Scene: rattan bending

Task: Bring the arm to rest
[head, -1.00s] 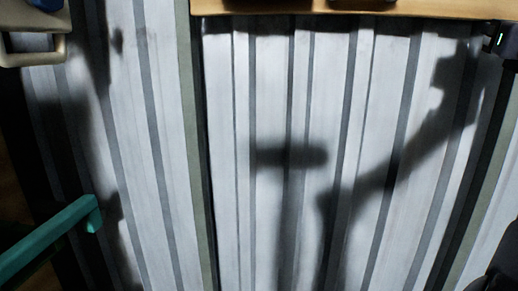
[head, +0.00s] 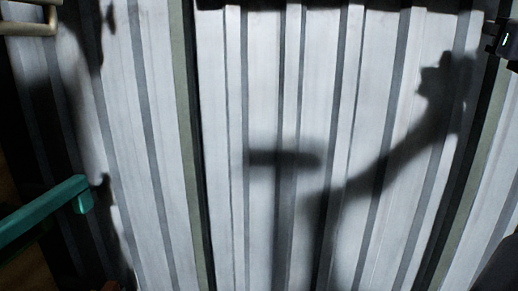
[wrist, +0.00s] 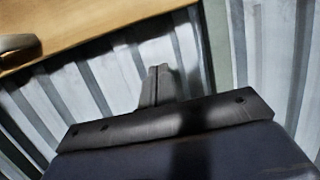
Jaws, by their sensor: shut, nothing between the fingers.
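My gripper (wrist: 155,86) is in the wrist view, its two dark fingers together with nothing between them. It points at a pale ribbed metal surface (wrist: 260,50) and touches nothing that I can see. In the head view only a dark piece of my arm (head: 505,38) shows at the upper right edge; the fingers are not clear there. The arm's shadow falls slanting across the ribbed surface (head: 265,95).
A wooden top (wrist: 100,32) with a grey rounded thing (wrist: 18,47) on it is at the upper left of the wrist view. A teal bar (head: 45,208) juts in at the left of the head view. The ribbed surface between is bare.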

